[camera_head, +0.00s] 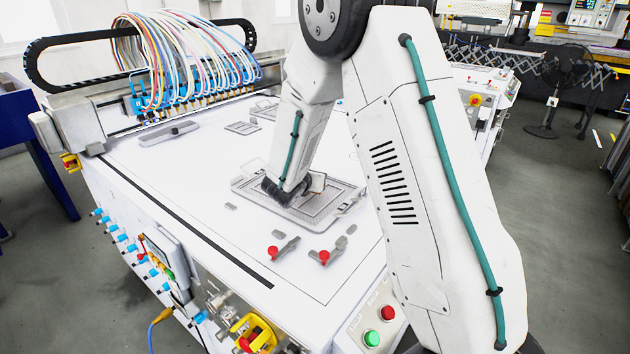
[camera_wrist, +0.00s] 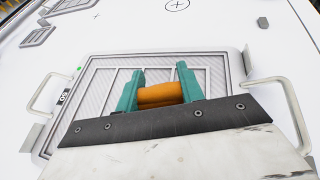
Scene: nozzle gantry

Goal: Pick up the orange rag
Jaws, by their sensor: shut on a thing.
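The orange rag (camera_wrist: 160,94) shows in the wrist view as a small rolled bundle between the two teal fingers of my gripper (camera_wrist: 158,90). The fingers touch it on its left and right sides, so my gripper is shut on it. Behind it is a grey framed tray (camera_wrist: 215,75) with a ribbed surface and a handle on each side. I cannot tell whether the rag touches the tray. In the head view my arm reaches down over the tray (camera_head: 335,212), and my fingers and the rag are hidden there.
The tray lies on a white machine table (camera_head: 190,185). Two red-knobbed clamps (camera_head: 323,257) stand at its front. A gantry with coloured hoses (camera_head: 185,60) is at the back left. Small grey plates (camera_head: 242,128) lie behind the tray. The table's left part is mostly clear.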

